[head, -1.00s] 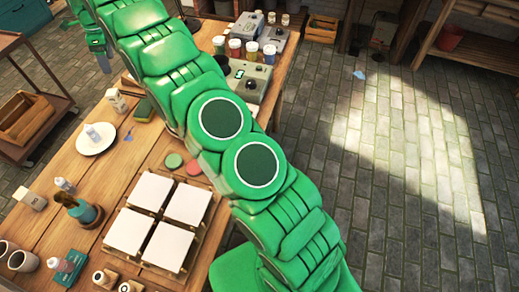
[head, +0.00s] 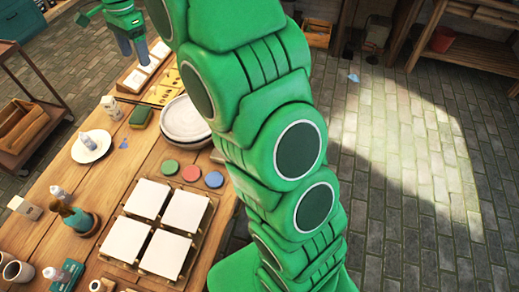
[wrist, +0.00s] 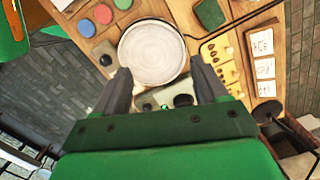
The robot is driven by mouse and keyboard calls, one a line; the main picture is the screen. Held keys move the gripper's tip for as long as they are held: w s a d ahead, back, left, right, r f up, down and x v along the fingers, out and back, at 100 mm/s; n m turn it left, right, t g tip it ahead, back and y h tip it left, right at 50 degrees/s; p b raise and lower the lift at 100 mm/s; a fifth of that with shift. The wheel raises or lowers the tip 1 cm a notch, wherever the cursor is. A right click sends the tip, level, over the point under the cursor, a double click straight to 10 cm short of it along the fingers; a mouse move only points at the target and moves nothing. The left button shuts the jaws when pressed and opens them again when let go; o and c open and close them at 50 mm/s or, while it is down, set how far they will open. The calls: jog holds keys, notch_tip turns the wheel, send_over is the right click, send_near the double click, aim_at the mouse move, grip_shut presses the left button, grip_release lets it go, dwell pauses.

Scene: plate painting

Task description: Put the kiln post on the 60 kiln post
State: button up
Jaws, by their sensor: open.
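My gripper (head: 133,48) is at the far end of the table in the head view, partly cut off by the top edge. In the wrist view my gripper (wrist: 162,88) is open, with nothing between its fingers. No kiln post can be told for sure. Pale hollow cylinders (head: 18,271) stand at the lower left in the head view and may be posts or cups. A small round-ended piece (head: 97,285) at the bottom edge may also be one; it is cut off. No marking "60" is readable. My arm hides part of the table.
A round pale plate (wrist: 152,52) lies beyond my fingers. Coloured discs (head: 191,173) and white square tiles (head: 185,210) lie on the table. A white saucer (head: 92,146) and a green sponge (head: 143,117) are at left.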

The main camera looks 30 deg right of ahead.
jog(key=s+d+r+n, duration=0.1)
jog(key=s+d+n, duration=0.25)
jog(key=s, duration=0.75)
jog(key=s+d+r+n, duration=0.1)
jog(key=s+d+n, duration=0.3)
jog(key=s, duration=0.6)
jog(key=s+d+f+n, duration=0.2)
jog(key=s, duration=0.9)
jog(key=s+d+f+n+g+h, duration=0.1)
jog(key=s+d+f+n, duration=0.2)
jog(key=s, duration=0.9)
jog(key=shift+f, duration=0.15)
